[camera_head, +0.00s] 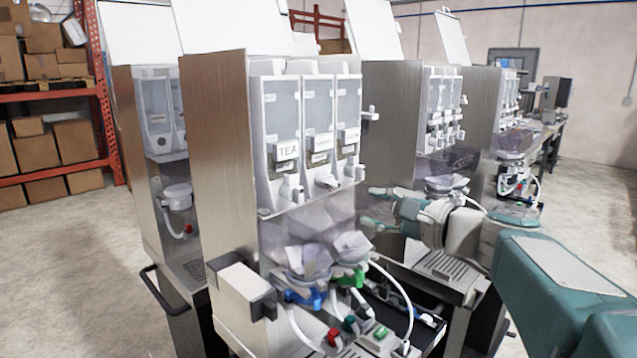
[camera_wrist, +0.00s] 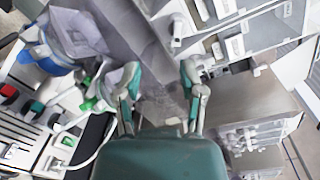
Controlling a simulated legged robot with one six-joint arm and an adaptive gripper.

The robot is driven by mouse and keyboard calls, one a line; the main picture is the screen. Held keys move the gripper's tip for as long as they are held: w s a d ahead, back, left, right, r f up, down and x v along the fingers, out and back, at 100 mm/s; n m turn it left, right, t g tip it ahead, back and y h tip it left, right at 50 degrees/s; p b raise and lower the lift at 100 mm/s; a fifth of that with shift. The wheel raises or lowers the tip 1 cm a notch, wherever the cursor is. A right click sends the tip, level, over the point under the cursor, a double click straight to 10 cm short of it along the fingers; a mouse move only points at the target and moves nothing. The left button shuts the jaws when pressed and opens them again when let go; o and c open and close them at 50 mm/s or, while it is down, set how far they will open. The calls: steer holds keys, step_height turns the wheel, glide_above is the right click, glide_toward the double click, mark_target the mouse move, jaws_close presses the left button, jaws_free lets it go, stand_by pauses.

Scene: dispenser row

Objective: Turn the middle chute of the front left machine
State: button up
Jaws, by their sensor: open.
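The front left machine (camera_head: 222,150) has three clear canisters side by side, the left one labelled TEA. A white chute sticks out under each. The middle chute (camera_head: 325,182) points down and toward the right, unlike the left chute (camera_head: 291,190), which points more downward. My gripper (camera_head: 368,207) is to the right of the chutes and a little lower, with its green fingers spread and nothing between them. In the wrist view my gripper (camera_wrist: 160,78) is also open, with white chutes near the top and right. I cannot tell there which is the middle one.
Below the chutes are clear mixing bowls with a blue collar (camera_head: 304,297) and a green collar (camera_head: 352,276), and white hoses. More machines (camera_head: 395,130) stand behind to the right. Another machine (camera_head: 160,140) stands behind to the left. Shelves with boxes (camera_head: 45,145) are at far left.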

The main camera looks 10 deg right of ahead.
mark_target(336, 185)
steer(key=shift+m+t, duration=0.4)
steer(key=x, duration=0.7)
steer(key=d+r+x, duration=0.1)
steer(key=x, duration=0.2)
steer(key=shift+w+a+r, duration=0.1)
steer(key=shift+w+a, duration=0.1)
steer(key=shift+w, duration=0.45)
steer(key=shift+d, duration=0.1)
jaws_close()
